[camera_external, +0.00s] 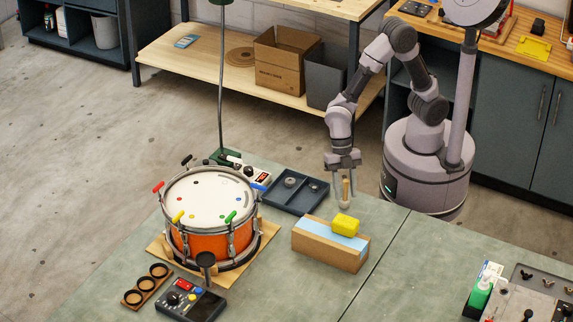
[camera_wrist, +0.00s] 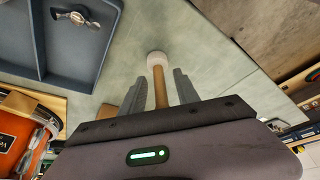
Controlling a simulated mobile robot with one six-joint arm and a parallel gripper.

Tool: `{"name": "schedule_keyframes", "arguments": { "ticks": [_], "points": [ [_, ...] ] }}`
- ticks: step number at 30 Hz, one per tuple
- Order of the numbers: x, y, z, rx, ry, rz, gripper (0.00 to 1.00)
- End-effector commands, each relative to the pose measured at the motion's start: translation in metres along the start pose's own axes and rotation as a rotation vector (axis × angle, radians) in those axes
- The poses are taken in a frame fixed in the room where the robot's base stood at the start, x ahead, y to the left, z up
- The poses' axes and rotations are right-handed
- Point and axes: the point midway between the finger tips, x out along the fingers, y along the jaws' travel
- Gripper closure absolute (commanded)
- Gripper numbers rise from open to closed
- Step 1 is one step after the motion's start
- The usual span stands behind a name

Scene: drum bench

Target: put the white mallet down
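The white mallet (camera_wrist: 157,60) has a pale round head and a tan wooden handle. In the wrist view its handle lies between the two fingers of my gripper (camera_wrist: 160,84), with a narrow gap on each side. The fingers look open around the handle. In the outside view the mallet (camera_external: 346,189) points head down below my gripper (camera_external: 344,177), near the bench's back edge and behind the wooden block. I cannot tell whether the head touches the bench.
A wooden block with a blue top (camera_external: 325,246) carries a yellow sponge-like piece (camera_external: 345,225) just in front. A dark tray (camera_external: 277,201) with small parts lies to the left. An orange drum (camera_external: 206,241) stands further left. Bench surface (camera_external: 395,262) to the right is clear.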

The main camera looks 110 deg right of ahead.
Motion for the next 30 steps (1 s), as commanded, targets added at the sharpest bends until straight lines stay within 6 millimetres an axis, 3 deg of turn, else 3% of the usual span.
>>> {"name": "schedule_keyframes", "arguments": {
  "ticks": [7,18,26,28,30],
  "points": [
    [-0.008,0.000,-0.003,0.001,0.000,0.000,0.62],
    [-0.107,0.001,-0.003,0.001,0.000,0.004,0.62],
    [-0.125,0.000,-0.002,0.004,0.000,0.001,0.62],
    [-0.135,-0.004,-0.002,0.070,-0.007,0.024,0.62],
    [-0.163,-0.015,-0.003,0.265,-0.016,0.087,0.62]
  ]
}}
